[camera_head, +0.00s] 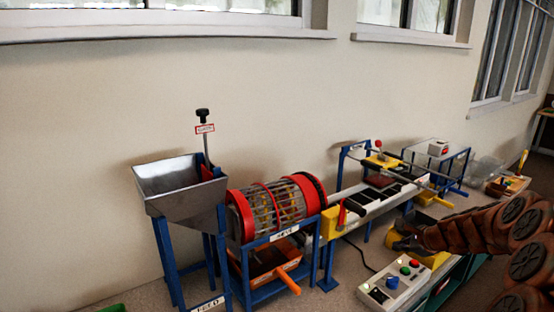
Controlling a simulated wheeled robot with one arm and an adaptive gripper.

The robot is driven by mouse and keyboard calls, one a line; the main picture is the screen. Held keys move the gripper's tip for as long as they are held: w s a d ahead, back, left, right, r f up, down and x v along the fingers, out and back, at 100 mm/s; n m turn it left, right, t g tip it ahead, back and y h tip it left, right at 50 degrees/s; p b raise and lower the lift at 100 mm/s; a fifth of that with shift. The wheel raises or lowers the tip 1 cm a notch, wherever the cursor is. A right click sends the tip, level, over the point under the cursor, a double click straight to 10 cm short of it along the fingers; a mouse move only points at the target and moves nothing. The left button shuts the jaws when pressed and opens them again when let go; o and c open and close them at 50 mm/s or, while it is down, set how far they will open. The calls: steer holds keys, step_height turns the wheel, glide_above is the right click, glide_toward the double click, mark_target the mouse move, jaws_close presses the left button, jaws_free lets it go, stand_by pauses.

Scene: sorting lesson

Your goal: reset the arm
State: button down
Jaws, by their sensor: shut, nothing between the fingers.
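My arm reaches in from the right edge as brown, jointed links. My gripper (403,241) is at its left end, small and dark in the picture. It is shut with nothing held. It is over the area behind the control box (393,285), in front of the conveyor track (375,200). Yellow parts lie close around it, and I cannot tell whether it touches them.
A steel hopper (180,184) on a blue stand is at the left, beside a red-rimmed drum sieve (275,207) with an orange-handled tray (268,262) below. Clear bins (484,170) are at the back right. The wall (90,130) stands close behind.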

steer(key=s+a+r+n+g+y+p, duration=0.1)
steer(key=s+a+r+n, duration=0.3)
steer(key=a, duration=0.4)
steer(key=s+a+r+n+g+y+p, duration=0.1)
steer(key=s+a+r+n+g, duration=0.15)
steer(key=a, duration=0.55)
steer(key=s+a+r+n+g+p, duration=0.15)
steer(key=s+a+r+n, duration=0.25)
steer(key=s+a+n, duration=0.55)
steer(key=s+d+r+n+g+h+p, duration=0.1)
steer(key=s+n+g+h, duration=0.1)
steer(key=s, duration=1.3)
steer(key=s+d+r+n+g+h+p, duration=0.1)
steer(key=s+n+g+h+p, duration=0.1)
steer(key=s, duration=1.3)
steer(key=shift+s+d+n+g+h, duration=0.25)
steer(key=shift+n+g+h, duration=0.35)
steer(key=shift+n, duration=0.6)
